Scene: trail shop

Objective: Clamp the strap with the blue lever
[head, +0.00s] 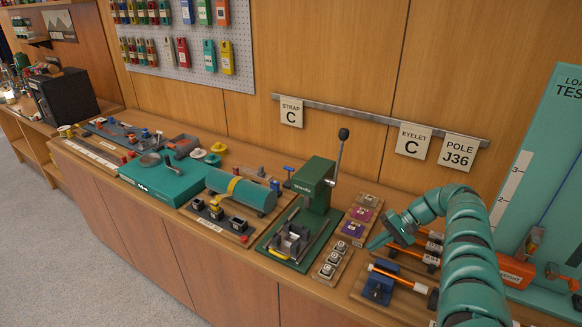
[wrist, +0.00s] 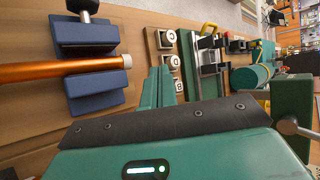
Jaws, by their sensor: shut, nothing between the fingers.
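Several dark blocks (head: 217,213) stand in front of the roll. The roll also shows at the right of the wrist view (wrist: 250,76). My gripper (head: 380,241) is at the right, over the counter between the press and the orange poles, away from the strap. Its fingers (wrist: 166,72) are shut and empty.
The green press (head: 316,186) with its raised lever stands between my gripper and the roll. Lettered blocks (head: 331,264) lie on a board beside it. An orange pole (wrist: 85,70) sits in a blue clamp (wrist: 88,35). A teal scale (head: 160,178) stands further left.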

